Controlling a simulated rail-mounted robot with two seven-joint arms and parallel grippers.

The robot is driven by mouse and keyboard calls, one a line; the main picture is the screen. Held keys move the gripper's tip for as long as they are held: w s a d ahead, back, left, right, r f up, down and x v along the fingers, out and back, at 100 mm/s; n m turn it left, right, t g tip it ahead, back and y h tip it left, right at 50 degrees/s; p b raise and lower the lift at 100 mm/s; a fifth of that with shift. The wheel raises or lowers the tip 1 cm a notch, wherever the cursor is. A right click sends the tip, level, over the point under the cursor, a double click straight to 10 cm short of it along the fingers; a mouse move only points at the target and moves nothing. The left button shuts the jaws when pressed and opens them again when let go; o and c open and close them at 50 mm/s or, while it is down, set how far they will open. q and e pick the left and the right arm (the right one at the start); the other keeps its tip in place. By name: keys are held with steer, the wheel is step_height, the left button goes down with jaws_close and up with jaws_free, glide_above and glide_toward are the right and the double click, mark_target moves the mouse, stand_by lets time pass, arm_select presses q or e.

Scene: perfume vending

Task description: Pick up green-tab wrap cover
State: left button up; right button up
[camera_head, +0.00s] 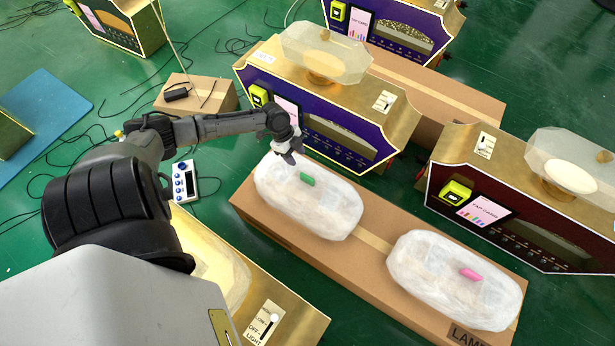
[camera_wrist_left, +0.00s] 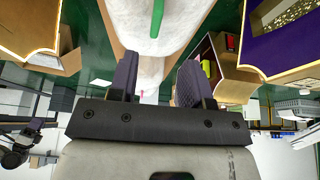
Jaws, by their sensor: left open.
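The green-tab wrap cover (camera_head: 325,205) is a bundle in white, translucent wrap with a small green tab (camera_head: 307,179) on top. It lies on the left part of a long cardboard box. My left gripper (camera_head: 287,156) is open and empty beside the upper edge of this cover, up and left of the tab. In the left wrist view, the two dark fingers of my left gripper (camera_wrist_left: 158,68) stand apart, and the green tab (camera_wrist_left: 156,18) shows beyond them at the top. My right gripper is not in view.
A similar cover with a pink tab (camera_head: 471,274) lies on the same cardboard box (camera_head: 375,243). A purple and gold machine (camera_head: 345,140) stands close behind the gripper. A dark red machine (camera_head: 500,220) stands at right. A keypad device (camera_head: 184,182) and cables lie on the green floor.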

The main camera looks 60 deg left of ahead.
mark_target(306, 175)
arm_select(q)
steer(key=b+x, duration=0.2)
steer(key=x, duration=0.4)
steer(key=shift+s+d, duration=0.1)
steer(key=shift+d, duration=0.1)
steer(key=shift+w+d+f+b, duration=0.1)
steer(key=shift+w+f+b, duration=0.2)
steer(key=shift+f, duration=0.25)
steer(key=b+x, duration=0.2)
steer(key=x, duration=0.1)
steer(key=b+x, duration=0.1)
steer(key=x, duration=0.1)
steer(key=shift+s+d, duration=0.15)
steer(key=shift+d, duration=0.15)
steer(key=shift+c, duration=0.3)
steer(key=c, duration=0.8)
jaws_close()
